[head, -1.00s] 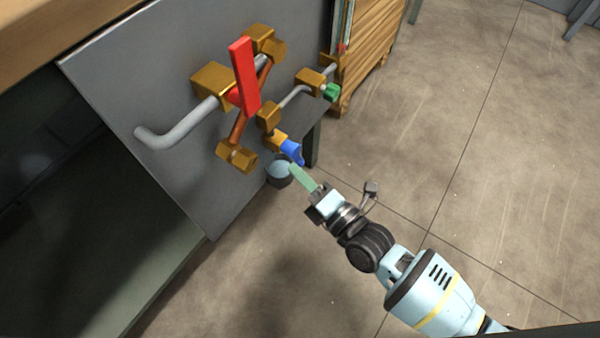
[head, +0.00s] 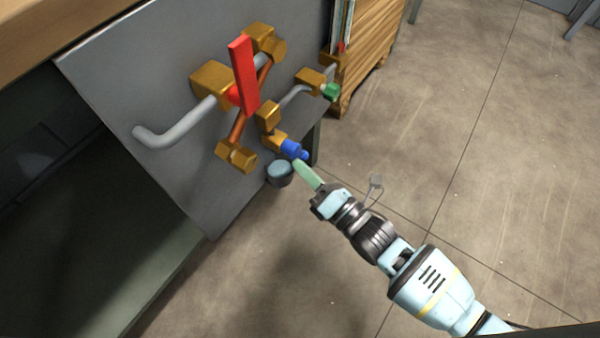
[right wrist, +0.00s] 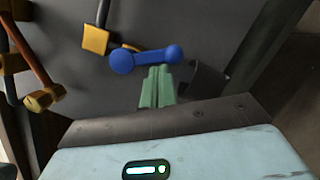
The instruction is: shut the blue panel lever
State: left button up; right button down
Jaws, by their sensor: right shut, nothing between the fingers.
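The blue panel lever (head: 293,150) sits on a brass valve body (head: 273,140) at the lower right of the grey panel. In the right wrist view the blue lever (right wrist: 146,57) is a short bar with rounded ends, lying nearly across the picture. My right gripper (head: 296,164) has its green fingers together and empty. Its fingertips (right wrist: 158,69) are right against or just below the bar, nearer its right end; I cannot tell if they touch. My left gripper is not in view.
The grey panel (head: 110,85) also carries a large red lever (head: 244,75), grey pipes and a green knob (head: 331,91). A grey-blue cup-like part (head: 280,172) is beside my fingertips. A wooden crate (head: 372,45) stands behind. Floor to the right is clear.

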jog(key=n, duration=0.1)
jog(key=w+n+y, duration=0.1)
jog(key=n, duration=0.1)
jog(key=d+n+b, duration=0.1)
jog(key=shift+w+r+g, duration=0.1)
jog(key=shift+w+g, duration=0.15)
jog(key=shift+g, duration=0.05)
jog(key=shift+w+d+r+n+g+y+b, duration=0.15)
jog(key=shift+w+d+r+n+y+b, duration=0.15)
jog(key=shift+n, duration=0.7)
jog(key=shift+w+d+r+n+g+y+b, duration=0.2)
jog(key=shift+w+r+n+y, duration=0.15)
jog(key=shift+n, duration=0.65)
jog(key=shift+w+d+r+n+g+y+b, duration=0.15)
jog(key=shift+w+d+r+n+y+b, duration=0.15)
jog(key=shift+n, duration=0.7)
jog(key=shift+r, duration=0.15)
